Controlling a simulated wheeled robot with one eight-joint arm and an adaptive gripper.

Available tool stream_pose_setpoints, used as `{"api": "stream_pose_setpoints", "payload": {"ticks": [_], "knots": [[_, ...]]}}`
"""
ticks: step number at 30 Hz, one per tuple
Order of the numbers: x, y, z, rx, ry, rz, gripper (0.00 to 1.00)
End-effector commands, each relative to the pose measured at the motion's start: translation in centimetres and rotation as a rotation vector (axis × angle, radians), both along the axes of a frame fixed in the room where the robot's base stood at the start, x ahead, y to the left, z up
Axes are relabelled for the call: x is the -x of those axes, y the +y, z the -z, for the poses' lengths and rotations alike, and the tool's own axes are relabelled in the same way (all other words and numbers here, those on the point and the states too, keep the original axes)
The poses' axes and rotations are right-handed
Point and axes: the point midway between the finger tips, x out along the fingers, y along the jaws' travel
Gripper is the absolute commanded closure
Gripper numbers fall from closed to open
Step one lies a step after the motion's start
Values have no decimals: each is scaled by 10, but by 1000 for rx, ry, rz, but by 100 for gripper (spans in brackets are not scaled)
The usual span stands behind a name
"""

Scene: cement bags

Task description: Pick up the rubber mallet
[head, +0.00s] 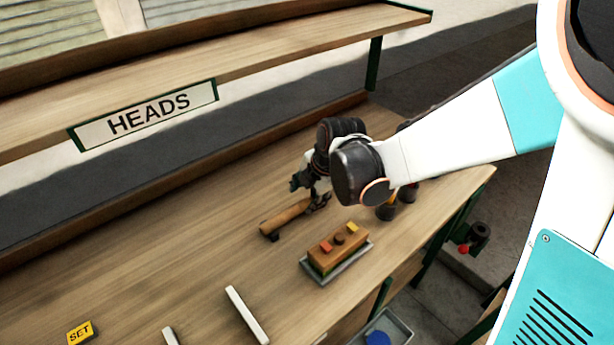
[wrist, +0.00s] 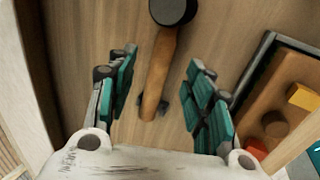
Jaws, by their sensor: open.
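The rubber mallet has a wooden handle (head: 286,216) and lies on the wooden bench. In the wrist view its round black head (wrist: 173,10) is at the top edge, partly cut off, and its wooden handle (wrist: 160,72) runs down between the fingers. My gripper (wrist: 163,80) is open, with one green-padded finger on each side of the handle and visible gaps to both. In the head view my gripper (head: 312,193) is just above the handle's right end. I cannot tell its exact height above the bench.
A grey tray (head: 341,272) with a brown block and coloured pegs sits close to the right of the mallet. Dark cylinders (head: 387,212) stand behind my wrist. White bars (head: 247,315) and a yellow SET block (head: 80,333) lie nearer. A shelf labelled HEADS (head: 150,112) overhangs the back.

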Motion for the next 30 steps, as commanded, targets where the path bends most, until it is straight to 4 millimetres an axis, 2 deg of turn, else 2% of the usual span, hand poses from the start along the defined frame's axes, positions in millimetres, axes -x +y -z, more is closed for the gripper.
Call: {"api": "stream_pose_setpoints", "payload": {"ticks": [2,10,19,27,30], "knots": [[-3,2,10,0,0,0,53],[-6,5,23,0,0,1,53],[-16,14,62,-1,0,2,53],[-17,15,64,-1,0,2,53],[-17,15,64,-1,0,2,75]]}}
